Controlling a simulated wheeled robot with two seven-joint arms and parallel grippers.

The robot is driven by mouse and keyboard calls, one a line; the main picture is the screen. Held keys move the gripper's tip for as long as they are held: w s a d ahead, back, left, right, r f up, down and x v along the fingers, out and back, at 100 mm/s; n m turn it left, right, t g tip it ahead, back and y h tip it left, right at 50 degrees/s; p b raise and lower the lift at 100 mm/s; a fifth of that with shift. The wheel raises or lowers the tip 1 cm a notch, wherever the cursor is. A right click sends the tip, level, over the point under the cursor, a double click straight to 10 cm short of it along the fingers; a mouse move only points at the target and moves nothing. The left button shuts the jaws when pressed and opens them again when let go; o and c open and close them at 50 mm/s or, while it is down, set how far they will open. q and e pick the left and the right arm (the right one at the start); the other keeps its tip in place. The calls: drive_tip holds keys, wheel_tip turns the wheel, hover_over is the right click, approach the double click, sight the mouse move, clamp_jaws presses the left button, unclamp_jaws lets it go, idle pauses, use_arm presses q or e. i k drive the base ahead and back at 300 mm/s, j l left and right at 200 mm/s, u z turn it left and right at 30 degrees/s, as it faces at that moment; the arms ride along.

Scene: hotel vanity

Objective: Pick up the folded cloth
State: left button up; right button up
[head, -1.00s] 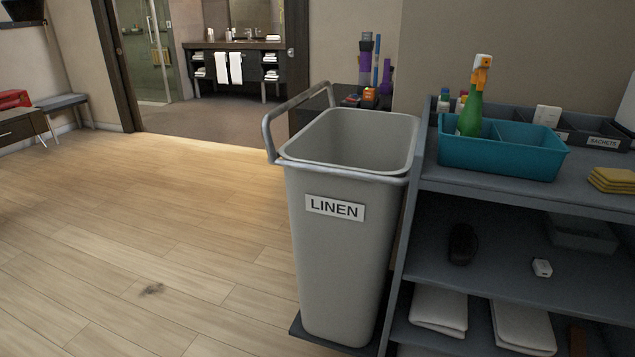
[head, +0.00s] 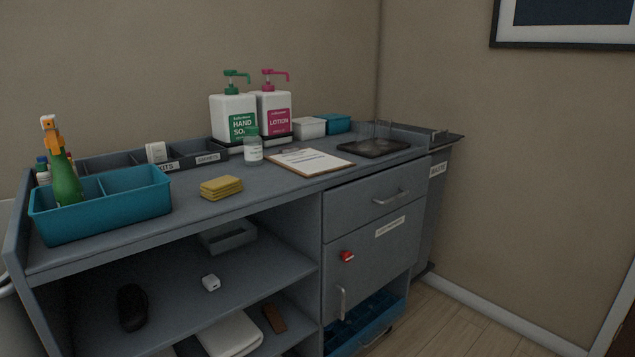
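A yellow folded cloth (head: 221,188) lies flat on the top of the grey cart (head: 285,190), near its front edge, right of the teal caddy (head: 105,216). Its layers show stacked and nothing covers it. A white folded cloth (head: 230,335) lies on the low shelf, partly cut off by the frame's bottom edge. Neither of my grippers is in view, so their state does not show.
The caddy holds a green spray bottle (head: 66,182). Behind the yellow cloth stand a small capped jar (head: 253,150), a hand soap bottle (head: 233,118) and a lotion bottle (head: 275,113). A clipboard (head: 310,162) lies to its right. Cart top around the cloth is clear.

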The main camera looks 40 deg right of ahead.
sight(216, 189)
drive_tip(key=z, duration=0.85)
